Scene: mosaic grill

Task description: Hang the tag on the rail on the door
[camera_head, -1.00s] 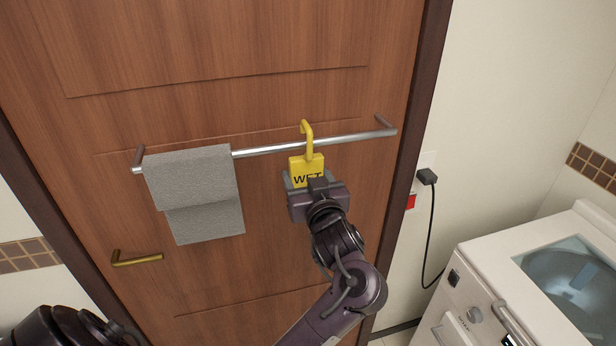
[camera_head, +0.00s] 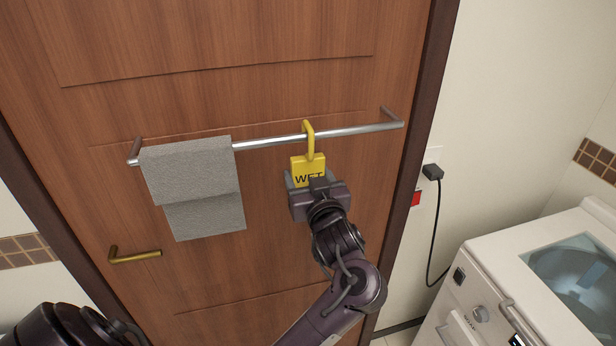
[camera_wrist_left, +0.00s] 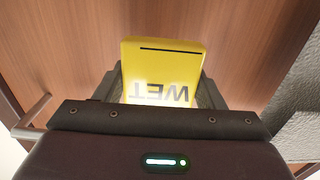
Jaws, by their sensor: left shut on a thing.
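A yellow tag (camera_head: 308,170) marked WET, with a yellow hook (camera_head: 309,140) on top, is upright in front of the wooden door. The silver rail (camera_head: 355,131) runs across the door. The hook's bend shows just above the rail and its shank crosses in front of it; I cannot tell whether the hook rests on the rail. My left gripper (camera_head: 313,186) is shut on the tag's lower part, below the rail. The left wrist view shows the tag (camera_wrist_left: 160,75) upside down between the fingers; its hook is hidden there. My right gripper is not in view.
A grey towel (camera_head: 195,185) hangs on the rail's left part, left of the tag. A brass door handle (camera_head: 135,256) is at lower left. A white washing machine (camera_head: 490,270) stands at right, near a black plug and cord (camera_head: 433,220). The rail right of the tag is bare.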

